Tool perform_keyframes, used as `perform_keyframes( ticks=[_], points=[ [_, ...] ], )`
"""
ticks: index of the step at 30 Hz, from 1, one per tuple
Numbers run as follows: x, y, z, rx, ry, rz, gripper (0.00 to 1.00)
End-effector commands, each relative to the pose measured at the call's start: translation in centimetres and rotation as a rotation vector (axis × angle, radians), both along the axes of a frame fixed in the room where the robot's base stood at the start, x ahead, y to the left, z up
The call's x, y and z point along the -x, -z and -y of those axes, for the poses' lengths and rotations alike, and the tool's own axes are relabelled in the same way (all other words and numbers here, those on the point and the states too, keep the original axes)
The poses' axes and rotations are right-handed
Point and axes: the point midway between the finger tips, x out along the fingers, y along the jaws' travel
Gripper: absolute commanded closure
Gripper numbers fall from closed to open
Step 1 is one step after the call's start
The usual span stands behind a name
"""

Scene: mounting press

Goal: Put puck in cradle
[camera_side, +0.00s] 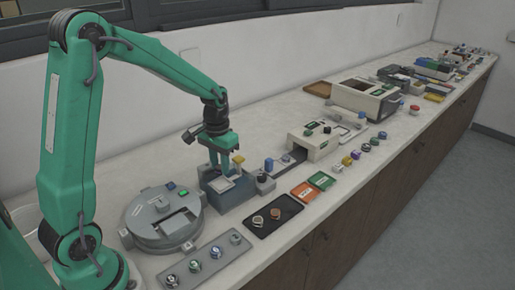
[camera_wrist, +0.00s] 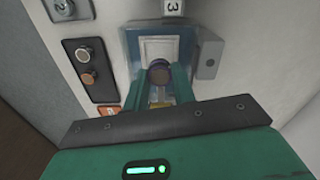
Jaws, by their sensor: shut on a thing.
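My gripper (camera_side: 222,166) points down over a blue-grey box-shaped station (camera_side: 226,190) with a pale square plate on it. In the wrist view, the two green fingers of my gripper (camera_wrist: 160,78) are shut on a round dark puck (camera_wrist: 159,71). The puck shows just in front of the pale plate (camera_wrist: 160,47) of the same blue-grey station (camera_wrist: 131,37). I cannot tell whether the puck touches the station. The puck is too small to make out in the side view. No part is clearly marked as the cradle.
A round grey machine (camera_side: 152,236) stands left of the station. In front are a grey tray (camera_side: 228,258) with several pucks and a black tray (camera_side: 287,225) with two. A small grey box (camera_wrist: 208,61) adjoins the station. A cream machine (camera_side: 312,143) stands farther right.

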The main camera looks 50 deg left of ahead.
Motion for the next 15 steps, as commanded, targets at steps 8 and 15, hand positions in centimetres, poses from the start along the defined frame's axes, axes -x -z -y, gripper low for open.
perform_keyframes(
  ticks=[8,15],
  points=[
    [0.1,2.8,0.1,0.001,0.000,-0.005,0.96],
    [0.0,3.9,0.0,0.000,0.000,-0.002,0.96]
  ],
)
